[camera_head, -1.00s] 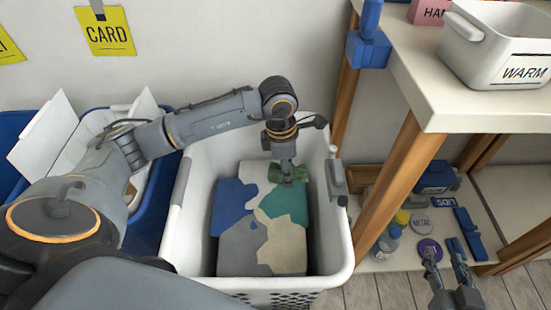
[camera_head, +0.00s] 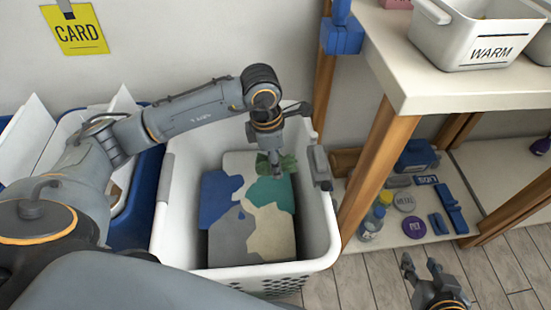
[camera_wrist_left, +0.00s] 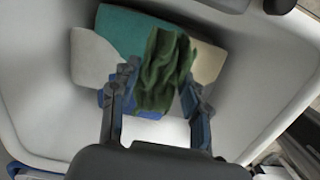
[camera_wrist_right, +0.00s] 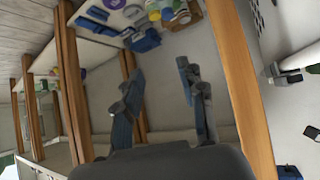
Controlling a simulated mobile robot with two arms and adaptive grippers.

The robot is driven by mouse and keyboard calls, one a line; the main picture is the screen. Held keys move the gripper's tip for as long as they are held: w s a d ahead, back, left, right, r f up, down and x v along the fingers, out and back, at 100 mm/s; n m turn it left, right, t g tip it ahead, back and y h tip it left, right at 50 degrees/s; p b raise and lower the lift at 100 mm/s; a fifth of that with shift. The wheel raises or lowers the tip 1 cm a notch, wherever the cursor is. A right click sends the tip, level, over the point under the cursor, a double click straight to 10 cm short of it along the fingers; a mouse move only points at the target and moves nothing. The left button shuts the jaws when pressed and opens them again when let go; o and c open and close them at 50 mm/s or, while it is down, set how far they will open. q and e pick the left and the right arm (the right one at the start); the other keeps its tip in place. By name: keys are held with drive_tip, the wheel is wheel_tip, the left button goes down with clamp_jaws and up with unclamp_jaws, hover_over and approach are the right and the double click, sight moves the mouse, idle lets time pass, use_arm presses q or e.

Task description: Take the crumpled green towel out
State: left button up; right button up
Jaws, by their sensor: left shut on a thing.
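The crumpled green towel (camera_wrist_left: 160,68) is dark green and bunched. In the left wrist view it sits between the fingers of my left gripper (camera_wrist_left: 155,95), which is shut on it. In the head view the towel (camera_head: 288,163) shows at the back of the white basket (camera_head: 178,215), partly hidden by my left gripper (camera_head: 274,168). It is over a folded multicoloured cloth (camera_head: 270,235) of blue, teal, grey and cream patches; whether it touches that cloth I cannot tell. My right gripper (camera_head: 424,272) is open and empty, outside the basket at the lower right.
A white shelf (camera_head: 410,90) on wooden legs (camera_head: 380,165) stands right of the basket, with a WARM bin (camera_head: 480,45) on top. Bottles (camera_head: 372,222) and blue items (camera_head: 455,215) lie on its lower board. A blue bin (camera_head: 140,225) stands left. Floor is clear at lower right.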

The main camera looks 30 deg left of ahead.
use_arm(q)
wheel_tip(320, 180, up, 3)
drive_tip(key=shift+f+p, duration=0.1)
drive_tip(key=shift+p, duration=0.85)
wheel_tip(320, 180, up, 4)
drive_tip(key=shift+f+p, duration=0.2)
drive_tip(key=shift+p, duration=1)
use_arm(e)
drive_tip(key=s+d+f+g+h, duration=0.1)
drive_tip(key=s+d+f+g, duration=0.15)
drive_tip(key=s, duration=0.25)
drive_tip(key=s+d+f+g+h, duration=0.1)
drive_tip(key=s+g, duration=0.3)
drive_tip(key=s, duration=0.2)
use_arm(q)
wheel_tip(320, 180, up, 10)
drive_tip(key=p, duration=0.6)
use_arm(e)
wheel_tip(320, 180, down, 21)
drive_tip(key=s+g, duration=0.1)
drive_tip(key=s, duration=0.1)
drive_tip(key=shift+r, duration=0.15)
use_arm(q)
drive_tip(key=shift+r, duration=0.1)
